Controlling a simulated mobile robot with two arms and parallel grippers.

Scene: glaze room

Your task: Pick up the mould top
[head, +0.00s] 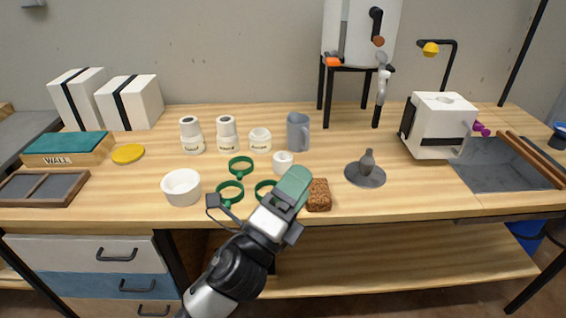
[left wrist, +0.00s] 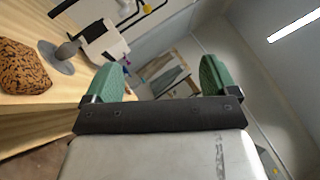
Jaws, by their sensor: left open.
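A white block-shaped mould (head: 440,120) with a round hole in its upper face stands at the right of the table, with dark parts on its left side. Its upper part looks like the mould top, but I cannot clearly tell where it parts from the base. The white block also shows in the left wrist view (left wrist: 103,42), beyond my fingers. My left gripper (head: 293,186) is over the table's front edge, left of the mould and well apart from it. In the left wrist view its two green fingers (left wrist: 159,80) are spread with nothing between them. My right gripper is not in view.
A brown sponge-like lump (head: 318,195) lies right beside my left gripper. A grey stand (head: 366,174) is between it and the mould. Green rings (head: 230,190), a white bowl (head: 181,187) and a mug (head: 298,132) are nearby. A grey tray (head: 490,165) lies right of the mould.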

